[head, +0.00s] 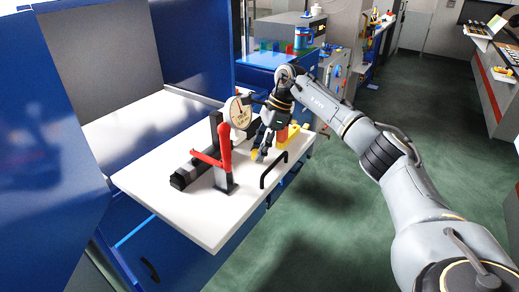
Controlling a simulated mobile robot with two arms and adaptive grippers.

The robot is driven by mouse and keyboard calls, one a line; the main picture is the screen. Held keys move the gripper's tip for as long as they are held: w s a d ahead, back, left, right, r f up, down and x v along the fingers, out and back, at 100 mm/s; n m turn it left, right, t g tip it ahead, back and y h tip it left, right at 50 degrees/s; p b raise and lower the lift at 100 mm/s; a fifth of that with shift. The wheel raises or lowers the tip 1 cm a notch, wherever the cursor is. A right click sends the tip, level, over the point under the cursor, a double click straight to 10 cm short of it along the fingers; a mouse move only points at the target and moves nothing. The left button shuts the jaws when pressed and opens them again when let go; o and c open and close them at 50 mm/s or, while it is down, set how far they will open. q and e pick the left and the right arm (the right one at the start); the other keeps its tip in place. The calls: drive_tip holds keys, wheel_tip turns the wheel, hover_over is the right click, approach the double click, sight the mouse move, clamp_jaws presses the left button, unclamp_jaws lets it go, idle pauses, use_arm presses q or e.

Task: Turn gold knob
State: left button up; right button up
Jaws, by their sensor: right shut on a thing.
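A small gold-yellow piece, which looks like the gold knob (254,155), shows low on the white board (215,221), right at the fingertips of my right gripper. My right gripper (262,149) points down over the board and is shut on this piece. The fingers hide most of it, so its shape and angle cannot be made out. My left gripper is out of view.
A red lever (225,150) stands left of the gripper, with a round white dial (240,113) behind it. A black handle (272,169) rises to the right. A yellow and orange block (287,135) stands close behind the gripper. Blue panels (45,150) bound the left.

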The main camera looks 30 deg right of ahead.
drive_tip(key=shift+n, duration=0.4)
drive_tip(key=o, duration=1.1)
drive_tip(key=shift+o, duration=0.2)
drive_tip(key=v, duration=1.2)
drive_tip(key=shift+w, duration=0.2)
